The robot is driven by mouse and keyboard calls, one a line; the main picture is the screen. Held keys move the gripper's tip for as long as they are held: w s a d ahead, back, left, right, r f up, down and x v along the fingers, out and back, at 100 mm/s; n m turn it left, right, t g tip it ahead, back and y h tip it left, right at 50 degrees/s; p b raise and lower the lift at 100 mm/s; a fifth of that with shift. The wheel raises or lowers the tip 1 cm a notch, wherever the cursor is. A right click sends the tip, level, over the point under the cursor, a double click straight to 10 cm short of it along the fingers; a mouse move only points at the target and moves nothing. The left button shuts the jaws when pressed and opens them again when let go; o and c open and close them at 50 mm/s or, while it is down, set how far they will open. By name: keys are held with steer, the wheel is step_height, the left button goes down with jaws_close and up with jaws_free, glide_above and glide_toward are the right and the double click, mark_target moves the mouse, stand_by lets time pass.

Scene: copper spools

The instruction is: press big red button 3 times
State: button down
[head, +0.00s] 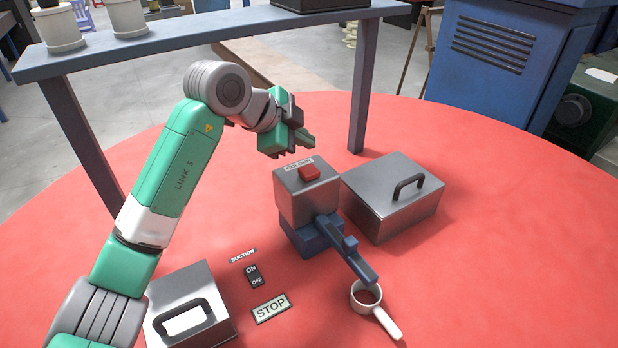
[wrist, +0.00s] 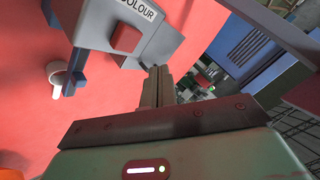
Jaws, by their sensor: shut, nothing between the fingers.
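The big red button (head: 309,173) sits on top of a metal box labelled COLOUR (head: 306,195), which stands on a blue base on the red round table. The red button also shows in the wrist view (wrist: 126,38), on the box top (wrist: 152,40) beside the label. My gripper (head: 306,138) is shut and empty, above and a little behind the box, apart from the button. In the wrist view my gripper's fingertips (wrist: 158,72) are together, below and right of the button in the picture.
A blue lever (head: 347,250) extends from the box towards a white cup (head: 366,296) with dark red contents. Metal boxes with handles stand at right (head: 395,200) and front left (head: 185,300). A blue shelf (head: 190,35) spans behind my arm. The table's right side is clear.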

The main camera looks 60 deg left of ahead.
mark_target(304, 171)
steer(key=shift+f+b, duration=0.6)
steer(key=shift+f, duration=1.3)
steer(key=shift+f, duration=0.1)
stand_by(0.3)
steer(key=shift+f, duration=0.3)
steer(key=shift+f+b, duration=0.35)
steer(key=shift+f, duration=0.3)
stand_by(0.7)
steer(key=shift+r+p, duration=0.8)
steer(key=shift+r, duration=0.25)
steer(key=shift+r, duration=0.1)
step_height(304, 171, up, 5)
steer(key=p, duration=0.4)
